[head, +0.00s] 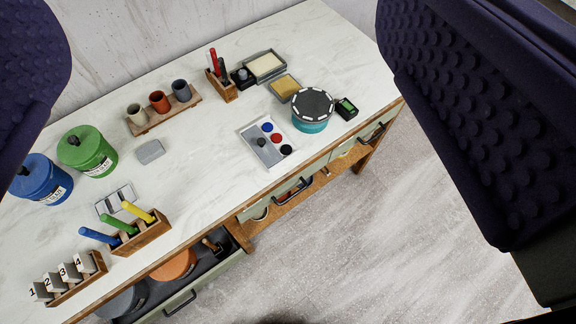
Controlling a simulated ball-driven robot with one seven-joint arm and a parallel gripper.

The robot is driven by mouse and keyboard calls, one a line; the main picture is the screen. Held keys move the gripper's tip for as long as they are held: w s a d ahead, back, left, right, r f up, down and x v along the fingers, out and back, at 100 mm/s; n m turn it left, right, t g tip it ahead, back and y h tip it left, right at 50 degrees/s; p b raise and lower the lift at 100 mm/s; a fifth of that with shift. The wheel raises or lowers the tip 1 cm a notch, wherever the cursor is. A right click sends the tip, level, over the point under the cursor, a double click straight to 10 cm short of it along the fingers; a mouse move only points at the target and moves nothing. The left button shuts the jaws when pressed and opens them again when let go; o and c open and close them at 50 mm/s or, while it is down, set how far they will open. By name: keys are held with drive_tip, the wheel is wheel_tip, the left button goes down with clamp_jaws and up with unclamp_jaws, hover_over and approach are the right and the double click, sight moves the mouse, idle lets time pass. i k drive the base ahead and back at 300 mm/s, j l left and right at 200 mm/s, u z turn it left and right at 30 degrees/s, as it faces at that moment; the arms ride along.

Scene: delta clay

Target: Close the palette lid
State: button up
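The palette (247,129) is a small white tray near the front edge of the table, right of centre. Blue, red and black paint wells (276,138) show uncovered on its right side. A grey lid (266,154) with a dark knob lies over its left part. My gripper (250,105) is open and empty, with one dark studded finger at the far left and the other at the right. Its fingers appear large and close to the camera, well apart from the palette.
A teal round container (310,124) with a dark top stands just right of the palette. A cup rack (164,115) and green canister (88,150) stand left. An open drawer (190,292) juts out below the front edge.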

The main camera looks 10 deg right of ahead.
sight(265, 149)
drive_tip(key=i+j, duration=0.2)
drive_tip(key=i, duration=0.3)
drive_tip(key=i+j+z, duration=0.15)
drive_tip(key=i, duration=0.4)
